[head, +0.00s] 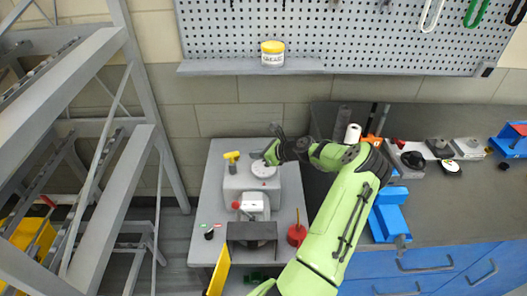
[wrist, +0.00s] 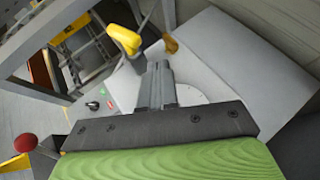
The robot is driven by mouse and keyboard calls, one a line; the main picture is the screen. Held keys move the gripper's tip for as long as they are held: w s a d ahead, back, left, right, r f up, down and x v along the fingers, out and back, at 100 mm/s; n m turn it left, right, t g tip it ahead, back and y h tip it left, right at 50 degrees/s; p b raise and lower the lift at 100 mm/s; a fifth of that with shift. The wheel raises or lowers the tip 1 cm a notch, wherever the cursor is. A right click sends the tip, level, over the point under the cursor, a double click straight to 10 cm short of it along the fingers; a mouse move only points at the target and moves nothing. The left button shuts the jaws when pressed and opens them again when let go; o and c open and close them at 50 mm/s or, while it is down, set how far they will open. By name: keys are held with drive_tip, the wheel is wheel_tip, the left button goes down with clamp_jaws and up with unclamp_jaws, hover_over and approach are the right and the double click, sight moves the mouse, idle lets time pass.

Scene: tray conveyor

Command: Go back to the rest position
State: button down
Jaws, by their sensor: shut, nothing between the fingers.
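My green arm reaches up from the bottom of the head view to a grey machine (head: 233,186). My gripper (head: 267,157) is above the machine's top, just over the edge of a white disc (head: 263,170). In the wrist view my gripper (wrist: 158,68) shows its dark fingers together, with nothing held. The white disc (wrist: 192,96) is partly hidden behind the fingers. Whether the fingers touch the machine cannot be told.
A yellow handle (head: 231,156) stands on the machine left of my gripper; it also shows in the wrist view (wrist: 125,36). A shelf with a yellow-lidded jar (head: 272,53) hangs above. A grey frame rack (head: 140,90) stands left. A cluttered bench (head: 450,205) lies right.

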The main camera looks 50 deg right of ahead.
drive_tip(key=v, duration=0.4)
drive_tip(key=shift+s+a+r, duration=0.15)
drive_tip(key=shift+s, duration=0.1)
